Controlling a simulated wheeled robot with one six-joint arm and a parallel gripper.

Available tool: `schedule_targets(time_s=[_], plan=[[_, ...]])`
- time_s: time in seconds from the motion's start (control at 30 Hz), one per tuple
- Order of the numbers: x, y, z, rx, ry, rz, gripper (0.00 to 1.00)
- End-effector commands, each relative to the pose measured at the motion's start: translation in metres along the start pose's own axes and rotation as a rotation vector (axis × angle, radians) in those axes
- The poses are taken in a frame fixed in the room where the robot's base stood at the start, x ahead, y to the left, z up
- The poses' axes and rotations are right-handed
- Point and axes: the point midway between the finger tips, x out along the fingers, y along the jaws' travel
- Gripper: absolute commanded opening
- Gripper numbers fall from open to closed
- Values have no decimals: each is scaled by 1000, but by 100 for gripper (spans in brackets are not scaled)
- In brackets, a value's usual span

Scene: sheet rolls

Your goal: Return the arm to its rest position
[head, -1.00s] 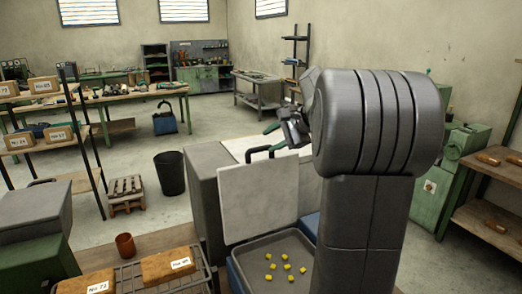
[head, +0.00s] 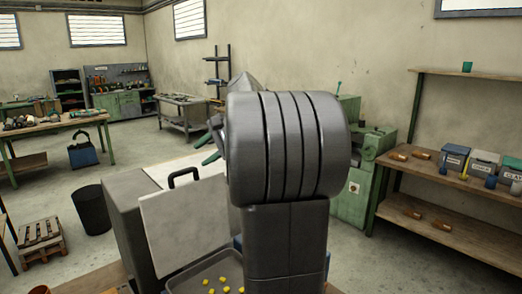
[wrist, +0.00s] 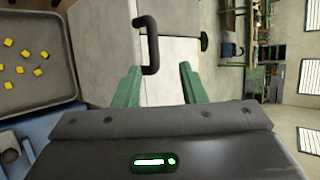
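My arm stands raised and folded in the middle of the head view, and its thick grey joint hides most of the wrist. My gripper shows in the wrist view (wrist: 160,84) with its two green fingers apart and nothing held between them. In the head view only a bit of green finger shows left of the arm. A light panel (head: 185,225) with a black handle (head: 184,176) stands below and left of the gripper. In the wrist view the handle (wrist: 149,45) appears beyond the fingers, apart from them.
A grey tray (wrist: 70,80) with several yellow cubes (wrist: 15,68) lies beside the panel. A grey box (head: 130,220) stands left of the panel. A black bin (head: 91,209) and a pallet (head: 40,240) are on the floor. Shelves with boxes (head: 454,159) stand at right.

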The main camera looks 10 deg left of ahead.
Motion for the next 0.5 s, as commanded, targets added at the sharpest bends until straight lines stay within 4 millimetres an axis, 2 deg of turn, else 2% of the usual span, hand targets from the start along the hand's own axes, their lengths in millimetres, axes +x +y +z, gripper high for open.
schedule_targets(time_s=[0.5], plan=[[97, 0, 1, 2, -3, 5, 38]])
